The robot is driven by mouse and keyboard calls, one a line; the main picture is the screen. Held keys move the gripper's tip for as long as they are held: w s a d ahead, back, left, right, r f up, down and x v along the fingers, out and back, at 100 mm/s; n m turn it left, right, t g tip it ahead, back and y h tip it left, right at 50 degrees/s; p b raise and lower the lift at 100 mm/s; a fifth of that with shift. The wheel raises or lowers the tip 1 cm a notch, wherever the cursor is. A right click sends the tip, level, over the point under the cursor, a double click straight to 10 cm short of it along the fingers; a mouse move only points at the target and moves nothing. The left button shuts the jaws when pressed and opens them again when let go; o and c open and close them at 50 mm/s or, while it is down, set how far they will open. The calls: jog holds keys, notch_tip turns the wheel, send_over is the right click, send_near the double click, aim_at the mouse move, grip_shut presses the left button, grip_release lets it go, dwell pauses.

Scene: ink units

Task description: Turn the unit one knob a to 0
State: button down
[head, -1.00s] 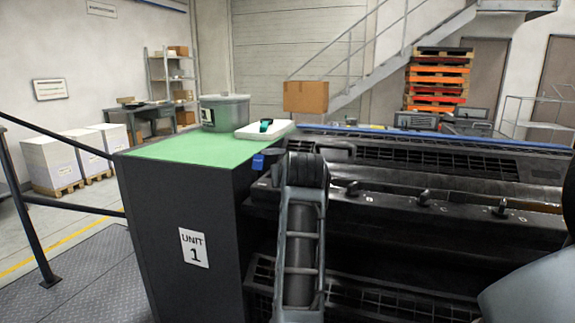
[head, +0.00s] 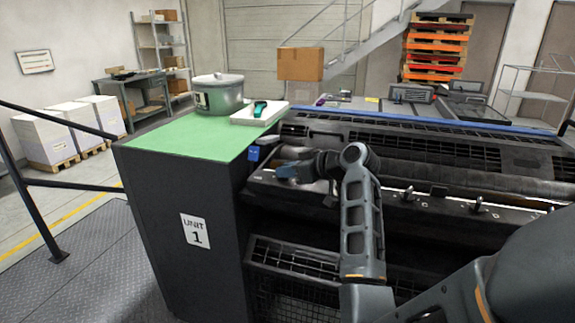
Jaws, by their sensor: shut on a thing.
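Unit one is the dark machine with a white "UNIT 1" label (head: 195,232) on its end panel. A row of knobs runs along its front ledge, with knob C (head: 408,193) and knob D (head: 477,205) in plain view to the right. Knob B (head: 330,200) is partly covered by my arm. My gripper (head: 284,172) is at the left end of the ledge, where knob a sits, and is shut on it. Knob a is hidden by the gripper, so its pointer and scale cannot be read.
A green top (head: 185,143) on the unit bears a grey lidded pot (head: 219,95) and a white tray (head: 262,115) with a teal-handled thing in it. A blue item (head: 254,154) hangs close left of my gripper. A handrail and steel floor are at left.

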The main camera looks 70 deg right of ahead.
aim_at(311, 189)
jog(key=shift+w+n+y, duration=0.2)
jog(key=shift+n+y, duration=0.3)
jog(key=c, duration=1.2)
grip_release()
jog(key=shift+s, duration=0.1)
jog(key=shift+b+v, duration=0.3)
jog(key=shift+v, duration=3.55)
